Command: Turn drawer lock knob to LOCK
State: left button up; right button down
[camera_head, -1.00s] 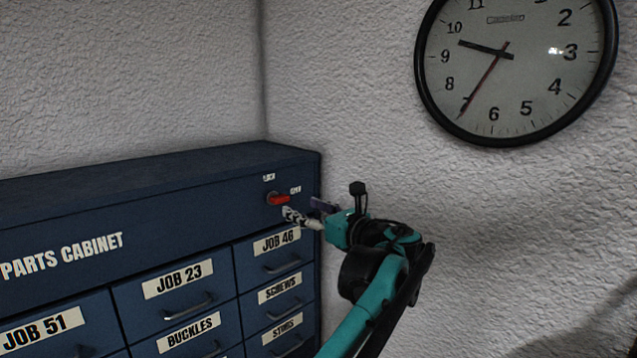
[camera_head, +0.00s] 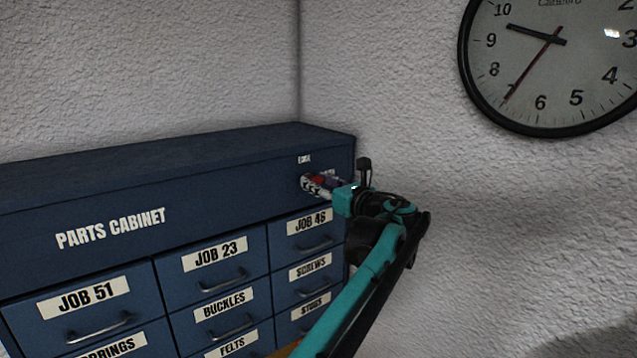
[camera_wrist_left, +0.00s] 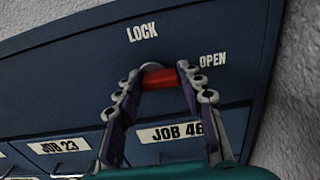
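The red lock knob (camera_head: 318,180) sits at the upper right of the blue cabinet's front, mostly covered by my left gripper (camera_head: 314,185) in the head view. In the left wrist view the red knob (camera_wrist_left: 160,79) lies roughly level, its right end toward the OPEN label (camera_wrist_left: 212,61). The LOCK label (camera_wrist_left: 142,32) is above it. My left gripper (camera_wrist_left: 159,80) has its fingers apart, one at each end of the knob. I cannot tell whether they touch it. My right gripper is not in view.
The parts cabinet (camera_head: 110,200) has several labelled drawers with handles below the knob, including JOB 46 (camera_head: 308,224). A textured wall (camera_head: 430,100) stands close to the cabinet's right side. A round clock (camera_head: 550,60) hangs on it.

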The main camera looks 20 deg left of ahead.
pick_arm(q)
jog(key=c, duration=0.4)
jog(key=shift+o, duration=0.2)
jog(key=n, duration=0.3)
jog(key=shift+s+a+r+n+p, duration=0.1)
jog(key=shift+r+n+p, duration=0.2)
jog(key=shift+p, duration=0.1)
jog(key=n, duration=0.4)
jog(key=shift+s+a+n+p, duration=0.1)
jog(key=shift+n+p, duration=0.2)
jog(key=n, duration=0.5)
jog(key=shift+s+a+r, duration=0.1)
jog(key=shift+s+a, duration=0.05)
jog(key=shift+s, duration=0.05)
jog(key=shift+s+a+n, duration=0.1)
jog(key=shift+s+n, duration=0.05)
jog(key=shift+n, duration=2.25)
